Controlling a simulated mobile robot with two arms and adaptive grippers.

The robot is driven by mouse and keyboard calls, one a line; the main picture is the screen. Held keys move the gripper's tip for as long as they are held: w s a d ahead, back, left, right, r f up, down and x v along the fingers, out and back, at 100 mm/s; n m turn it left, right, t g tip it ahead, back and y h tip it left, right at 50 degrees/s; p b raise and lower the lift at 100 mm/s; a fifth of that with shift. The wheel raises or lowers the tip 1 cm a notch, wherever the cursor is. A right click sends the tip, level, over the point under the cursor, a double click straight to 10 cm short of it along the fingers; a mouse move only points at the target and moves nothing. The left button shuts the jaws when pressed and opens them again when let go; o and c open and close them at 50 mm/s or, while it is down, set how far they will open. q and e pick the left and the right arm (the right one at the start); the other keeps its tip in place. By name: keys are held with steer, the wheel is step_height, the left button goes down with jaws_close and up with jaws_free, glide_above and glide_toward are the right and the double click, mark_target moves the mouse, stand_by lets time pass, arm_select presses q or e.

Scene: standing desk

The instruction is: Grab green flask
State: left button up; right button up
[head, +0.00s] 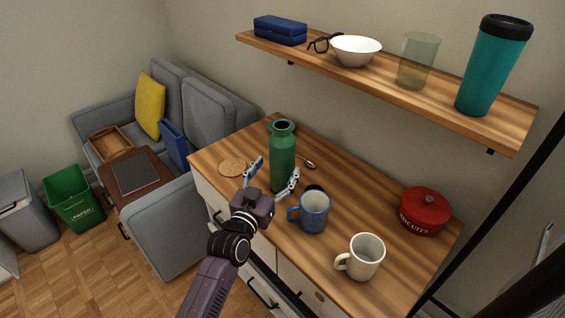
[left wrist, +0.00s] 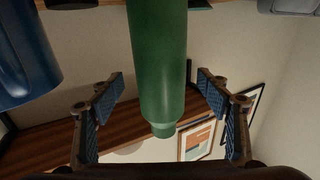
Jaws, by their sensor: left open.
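The green flask (head: 282,150) stands upright on the wooden desk near its back left part. It also shows in the left wrist view (left wrist: 158,60), large and in the middle. My left gripper (head: 274,170) is open, with one finger on each side of the flask in the head view. In the left wrist view the flask lies between the two blue-padded fingers (left wrist: 160,105), with a gap visible on both sides. I cannot tell how deep it sits between them. My right gripper is not in view.
A blue mug (head: 314,212) stands close right of the gripper, with a white mug (head: 365,257) and red biscuit tin (head: 425,212) further right. A cork coaster (head: 232,167) and spoon (head: 307,162) lie near the flask. A loaded shelf (head: 390,85) overhangs behind.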

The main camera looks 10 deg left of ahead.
mark_target(277, 166)
arm_select(q)
steer(key=w, duration=0.4)
steer(key=shift+d+r, duration=0.1)
steer(key=shift+d, duration=0.15)
steer(key=shift+w, duration=0.35)
steer(key=c, duration=1.2)
jaws_close()
steer(key=shift+r, duration=0.2)
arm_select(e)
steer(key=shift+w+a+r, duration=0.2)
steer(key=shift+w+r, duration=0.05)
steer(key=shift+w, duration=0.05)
